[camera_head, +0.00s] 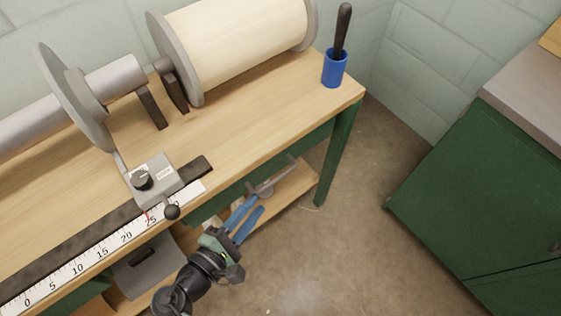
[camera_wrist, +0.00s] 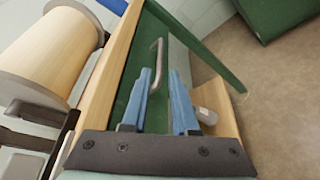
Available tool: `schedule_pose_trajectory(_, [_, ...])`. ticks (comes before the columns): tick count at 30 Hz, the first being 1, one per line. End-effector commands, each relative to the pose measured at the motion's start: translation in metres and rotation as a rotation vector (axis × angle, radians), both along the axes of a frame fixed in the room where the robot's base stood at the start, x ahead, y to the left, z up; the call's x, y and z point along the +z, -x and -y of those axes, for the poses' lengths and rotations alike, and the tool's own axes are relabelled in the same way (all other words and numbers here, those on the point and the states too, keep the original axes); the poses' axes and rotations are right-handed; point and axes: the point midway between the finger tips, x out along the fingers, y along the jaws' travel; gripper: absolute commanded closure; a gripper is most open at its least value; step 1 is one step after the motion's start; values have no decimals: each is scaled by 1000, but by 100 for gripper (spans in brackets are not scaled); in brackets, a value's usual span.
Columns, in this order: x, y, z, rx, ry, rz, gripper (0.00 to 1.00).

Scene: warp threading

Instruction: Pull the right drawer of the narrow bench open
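The narrow bench (camera_head: 232,112) has a wooden top and green front. Its green drawer front (camera_wrist: 136,62) lies under the top's edge in the wrist view and looks closed. A grey metal bar handle (camera_wrist: 158,52) stands out from it. My gripper (camera_head: 248,215) is in front of the bench, below the top's edge, in the head view. In the wrist view, its two blue fingers (camera_wrist: 164,85) are apart, with nothing seen held between them. The handle is just beyond the fingertips, closer to the left finger, which seems to hide its near end. Contact cannot be told.
A roller (camera_head: 240,40), a grey clamp block (camera_head: 152,182) and a ruler (camera_head: 100,255) are on the bench top, with a blue cup (camera_head: 334,70) at its right end. A green leg (camera_head: 338,150) and lower shelf (camera_head: 293,192) are nearby. Floor (camera_head: 340,255) is clear before a green cabinet (camera_head: 480,200).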

Motion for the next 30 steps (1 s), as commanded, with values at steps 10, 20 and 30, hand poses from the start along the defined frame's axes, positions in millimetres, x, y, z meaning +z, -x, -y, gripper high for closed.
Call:
schedule_pose_trajectory(10, [-17, -58, 40, -5, -5, 2, 73])
schedule_pose_trajectory(20, [-25, -91, 62, -3, -6, 2, 73])
schedule_pose_trajectory(30, [-25, -94, 64, -2, -6, 1, 73])
